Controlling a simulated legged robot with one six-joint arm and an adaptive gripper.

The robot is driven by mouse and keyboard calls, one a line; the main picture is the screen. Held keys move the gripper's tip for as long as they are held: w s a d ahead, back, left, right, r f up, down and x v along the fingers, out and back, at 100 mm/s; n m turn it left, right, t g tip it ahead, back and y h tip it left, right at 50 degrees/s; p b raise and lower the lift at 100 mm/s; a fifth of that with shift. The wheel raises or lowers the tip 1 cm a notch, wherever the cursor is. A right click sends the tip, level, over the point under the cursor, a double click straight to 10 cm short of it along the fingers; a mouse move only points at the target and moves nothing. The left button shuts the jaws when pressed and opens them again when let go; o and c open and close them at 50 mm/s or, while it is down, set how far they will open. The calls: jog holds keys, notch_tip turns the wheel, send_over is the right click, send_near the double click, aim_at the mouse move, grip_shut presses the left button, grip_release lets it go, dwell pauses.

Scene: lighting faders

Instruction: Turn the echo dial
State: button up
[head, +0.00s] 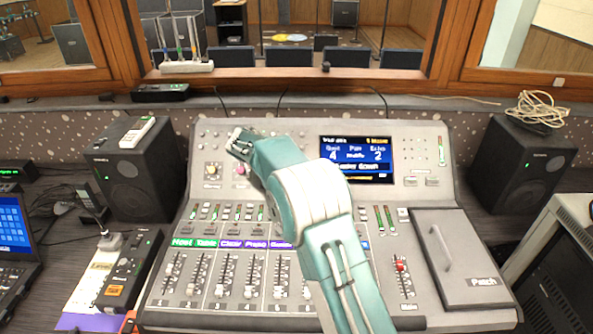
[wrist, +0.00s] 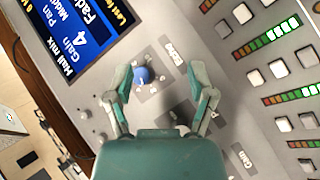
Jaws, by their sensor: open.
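The echo dial (wrist: 143,76) is a small blue knob on the grey panel in the wrist view, with a printed label beside it that seems to read "Echo". My gripper (wrist: 163,84) is open, its two green fingers spread on either side of the dial's area. The dial sits nearer the left finger, and nothing is held. Whether a finger touches it I cannot tell. In the head view my gripper (head: 240,141) is over the upper left of the mixing console (head: 190,302), and my arm hides the blue dial there.
A pink knob (head: 240,169) stands close below my gripper. The lit screen (head: 356,159) is right of my arm, reading Gain 4 and Echo 2. Rows of faders (head: 222,275) fill the lower console. Black speakers (head: 130,170) flank it.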

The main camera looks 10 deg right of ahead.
notch_tip(320, 180, up, 8)
jog(key=w+d+m+t+y, duration=0.1)
jog(key=d+m+t+y, duration=0.1)
jog(key=m+y, duration=0.6)
jog(key=shift+m+h, duration=0.6)
jog(key=x, duration=1)
jog(key=shift+w+f, duration=0.15)
jog(key=shift+f, duration=0.15)
grip_shut()
